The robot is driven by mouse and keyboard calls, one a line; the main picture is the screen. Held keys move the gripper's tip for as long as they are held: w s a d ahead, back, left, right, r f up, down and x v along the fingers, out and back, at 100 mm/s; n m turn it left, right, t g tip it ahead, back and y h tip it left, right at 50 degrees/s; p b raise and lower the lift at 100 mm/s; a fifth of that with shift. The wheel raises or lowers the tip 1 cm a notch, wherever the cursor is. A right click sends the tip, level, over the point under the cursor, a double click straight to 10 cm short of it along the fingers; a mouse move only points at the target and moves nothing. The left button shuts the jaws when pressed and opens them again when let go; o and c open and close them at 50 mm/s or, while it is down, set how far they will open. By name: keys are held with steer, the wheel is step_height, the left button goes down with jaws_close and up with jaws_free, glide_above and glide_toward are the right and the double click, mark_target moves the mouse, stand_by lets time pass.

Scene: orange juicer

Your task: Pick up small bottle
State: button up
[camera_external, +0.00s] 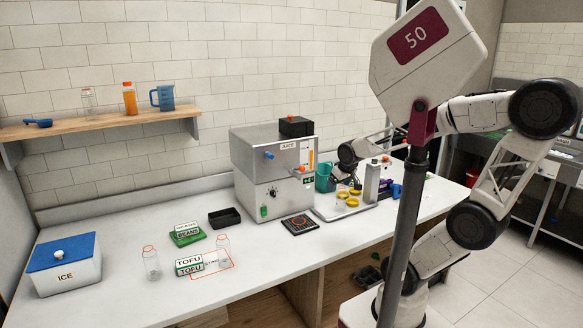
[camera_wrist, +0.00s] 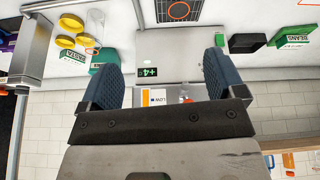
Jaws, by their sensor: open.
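Two small clear bottles with orange-red rings at the top stand on the counter in the external view: one bottle (camera_external: 151,264) at the left, the other bottle (camera_external: 223,250) behind the tofu box. On the wall shelf stand a clear bottle (camera_external: 88,104) and an orange-filled bottle (camera_external: 130,100). The orange one also shows in the wrist view (camera_wrist: 289,160), low at the right. My gripper (camera_wrist: 160,75) is open, with nothing between its blue fingers, and faces the juicer. It is to the right of the counter bottles and apart from them. Its fingers are not clear in the external view.
The steel juicer (camera_external: 258,172) stands mid-counter. Yellow cups (camera_external: 347,202) and a teal jug (camera_external: 323,176) are right of it. A tofu box (camera_external: 189,266), beans box (camera_external: 187,234), black tray (camera_external: 224,217) and ice box (camera_external: 64,268) are left. The counter's front left is clear.

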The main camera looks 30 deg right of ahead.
steer(key=w+a+f+n+t+y, duration=0.2)
steer(key=w+a+f+n+t, duration=0.15)
steer(key=w+a, duration=0.65)
steer(key=n+y, duration=0.6)
steer(key=y, duration=0.3)
glide_toward(228, 240)
steer(key=shift+g, duration=0.25)
steer(key=x, duration=0.4)
steer(key=shift+w+a, duration=0.25)
steer(key=shift+w, duration=0.05)
steer(key=shift+a, duration=0.1)
steer(key=shift+x, duration=1.2)
steer(key=shift+w+a+f, duration=0.1)
steer(key=shift+x, duration=2.45)
